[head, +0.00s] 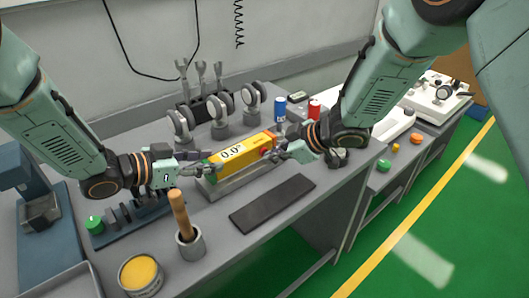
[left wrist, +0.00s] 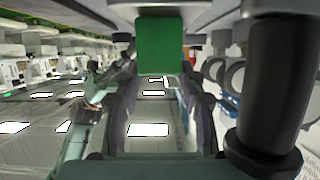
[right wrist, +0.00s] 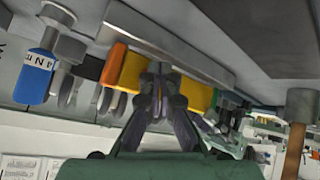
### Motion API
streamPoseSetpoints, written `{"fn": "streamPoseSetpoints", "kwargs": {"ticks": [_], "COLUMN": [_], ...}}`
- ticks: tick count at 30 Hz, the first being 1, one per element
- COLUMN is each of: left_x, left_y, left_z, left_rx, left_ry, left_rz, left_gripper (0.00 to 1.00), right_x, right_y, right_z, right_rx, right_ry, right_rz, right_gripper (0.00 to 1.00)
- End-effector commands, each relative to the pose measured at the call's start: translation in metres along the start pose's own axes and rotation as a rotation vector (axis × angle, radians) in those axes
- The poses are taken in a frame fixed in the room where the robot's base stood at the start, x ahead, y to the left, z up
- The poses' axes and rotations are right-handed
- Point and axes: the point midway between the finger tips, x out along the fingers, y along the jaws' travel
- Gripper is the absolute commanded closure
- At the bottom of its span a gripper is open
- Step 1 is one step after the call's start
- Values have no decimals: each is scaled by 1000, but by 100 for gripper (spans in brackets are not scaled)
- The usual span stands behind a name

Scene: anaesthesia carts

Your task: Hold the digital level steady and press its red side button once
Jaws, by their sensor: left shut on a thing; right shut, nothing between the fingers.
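The digital level (head: 243,151) is a yellow bar whose display reads 0.0°. It lies along a grey metal block on the bench, with one green end and one orange end. My left gripper (head: 203,169) is shut on the level's green end, which also shows in the left wrist view (left wrist: 160,47). A small red spot, seemingly the side button (head: 265,153), shows on the level's front near its right end. My right gripper (head: 274,154) is shut and empty, its tips very near this spot. In the right wrist view its fingertips (right wrist: 160,70) overlap the yellow level (right wrist: 190,91) and hide the button; contact is unclear.
A dark flat bar (head: 273,203) lies in front of the level. A cup with a wooden handle (head: 190,243) and a yellow-filled tin (head: 140,275) stand front left. Round gauges (head: 220,110) stand behind; a blue can (head: 280,109) and a red can (head: 314,109) stand behind right.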

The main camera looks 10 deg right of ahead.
Motion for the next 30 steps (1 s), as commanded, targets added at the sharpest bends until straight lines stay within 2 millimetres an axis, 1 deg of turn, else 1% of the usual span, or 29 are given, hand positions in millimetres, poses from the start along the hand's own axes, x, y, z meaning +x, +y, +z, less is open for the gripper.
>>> {"fn": "streamPoseSetpoints", "kwargs": {"ticks": [6, 17, 30], "left_x": [0, 0, 0], "left_y": [0, 0, 0], "left_z": [1, 1, 1], "left_rx": [-1, -1, -2], "left_ry": [-2, -2, -2], "left_rz": [1, -1, -2], "left_gripper": [100, 100, 100], "right_x": [-7, -10, -36], "right_y": [-5, -7, -25], "right_z": [5, 7, 26], "right_rx": [2, 1, 4], "right_ry": [0, -1, 0], "right_rz": [0, -1, 0], "right_gripper": [100, 100, 100]}}
